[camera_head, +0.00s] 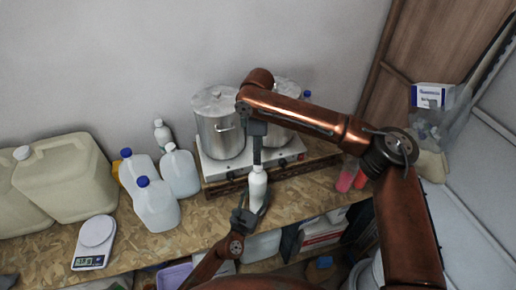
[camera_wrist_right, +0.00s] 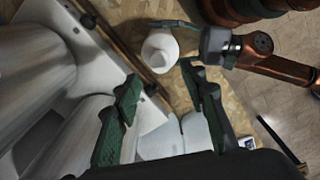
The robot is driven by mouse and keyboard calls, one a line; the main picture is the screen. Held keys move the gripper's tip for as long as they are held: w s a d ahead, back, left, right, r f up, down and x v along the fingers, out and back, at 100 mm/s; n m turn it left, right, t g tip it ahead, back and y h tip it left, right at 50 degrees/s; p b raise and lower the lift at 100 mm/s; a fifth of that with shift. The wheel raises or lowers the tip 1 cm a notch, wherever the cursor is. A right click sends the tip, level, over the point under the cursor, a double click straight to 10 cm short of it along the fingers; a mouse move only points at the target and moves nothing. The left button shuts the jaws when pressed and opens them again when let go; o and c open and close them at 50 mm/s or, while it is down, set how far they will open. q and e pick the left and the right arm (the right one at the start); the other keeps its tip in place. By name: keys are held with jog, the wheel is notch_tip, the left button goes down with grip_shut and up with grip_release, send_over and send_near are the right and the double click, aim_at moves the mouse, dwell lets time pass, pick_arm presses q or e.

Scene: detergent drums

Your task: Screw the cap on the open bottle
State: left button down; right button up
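A white bottle (camera_head: 258,188) stands upright near the front edge of the wooden table in the head view. It also shows from above in the right wrist view (camera_wrist_right: 160,52), where its top is too blurred to tell whether a cap is on. My left gripper (camera_head: 251,203) is low at the bottle, its fingers spread on either side of it. My right gripper (camera_head: 257,164) points down just above the bottle in the head view. In the right wrist view its fingers (camera_wrist_right: 160,92) are wide apart with nothing between them. I cannot make out a loose cap.
Two steel pots (camera_head: 218,122) stand on a white burner (camera_head: 222,169) behind the bottle. White jugs (camera_head: 157,205), large beige canisters (camera_head: 66,178) and a scale (camera_head: 95,240) are on the left. Pink and red containers (camera_head: 345,180) are on the right. Containers sit below the table edge.

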jog(key=shift+f, duration=3.2)
jog(key=shift+c, duration=0.2)
grip_shut()
jog(key=shift+o, duration=0.9)
grip_release()
notch_tip(320, 180, up, 12)
